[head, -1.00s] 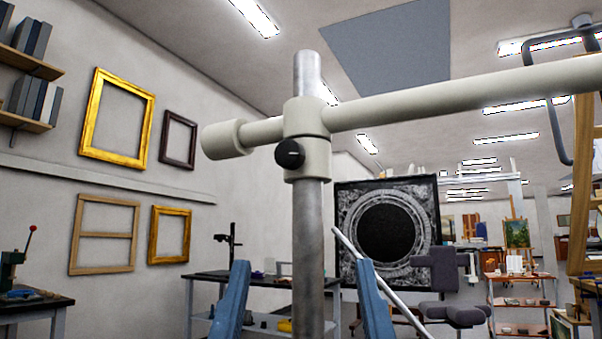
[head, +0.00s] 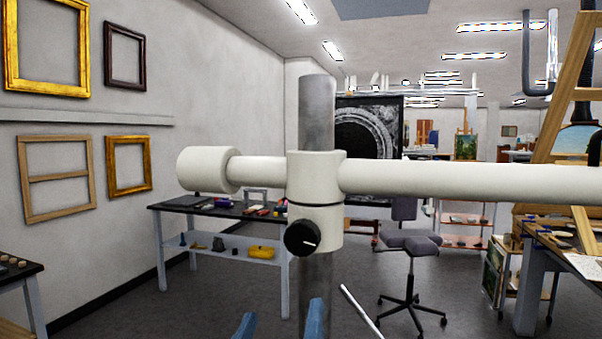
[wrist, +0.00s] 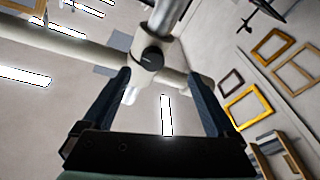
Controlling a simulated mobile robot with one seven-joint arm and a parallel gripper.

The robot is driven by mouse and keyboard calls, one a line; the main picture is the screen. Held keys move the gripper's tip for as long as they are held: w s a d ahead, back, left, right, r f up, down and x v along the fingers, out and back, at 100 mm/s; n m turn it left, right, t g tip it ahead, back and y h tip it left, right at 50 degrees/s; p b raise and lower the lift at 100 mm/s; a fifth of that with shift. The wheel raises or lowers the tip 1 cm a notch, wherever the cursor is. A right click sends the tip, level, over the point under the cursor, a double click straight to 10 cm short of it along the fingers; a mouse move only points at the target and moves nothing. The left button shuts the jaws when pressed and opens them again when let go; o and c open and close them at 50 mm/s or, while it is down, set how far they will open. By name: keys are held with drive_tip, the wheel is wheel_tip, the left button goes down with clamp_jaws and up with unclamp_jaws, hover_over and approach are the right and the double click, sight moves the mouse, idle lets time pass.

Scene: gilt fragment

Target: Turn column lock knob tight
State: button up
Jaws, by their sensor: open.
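The lock knob (head: 302,238) is a round black knob with a white line, on the front of a cream clamp collar (head: 316,180). The line tilts slightly down to the right in the head view. The collar sits around an upright grey metal column (head: 317,110) and carries a cream horizontal arm (head: 450,180). The knob also shows in the wrist view (wrist: 152,59). My gripper (head: 281,323) is open and empty, its blue fingertips below the knob in the head view. In the wrist view, the knob appears between and just beyond the fingertips (wrist: 158,77). I see no contact.
A dark-topped bench (head: 200,206) with tools stands behind on the left. A grey swivel chair (head: 410,243) and a worktable with an easel (head: 545,235) are on the right. A thin pale rod (head: 360,310) slants near the column. The floor between is open.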

drive_tip(key=n+g+p, duration=0.1)
drive_tip(key=g+p, duration=0.1)
drive_tip(key=p, duration=0.6)
approach(299, 242)
drive_tip(key=s+a, duration=0.1)
drive_tip(key=s, duration=0.1)
drive_tip(key=r+h+p, duration=0.1)
drive_tip(key=p, duration=0.4)
drive_tip(key=shift+n+g, duration=0.3)
drive_tip(key=shift+g, duration=0.1)
drive_tip(key=p+x, duration=0.4)
drive_tip(key=x, duration=0.8)
drive_tip(key=shift+w, duration=0.4)
drive_tip(key=shift+c, duration=0.4)
drive_tip(key=shift+f, duration=0.1)
drive_tip(key=c, duration=1.3)
drive_tip(key=shift+f+b, duration=0.15)
drive_tip(key=shift+b, duration=0.2)
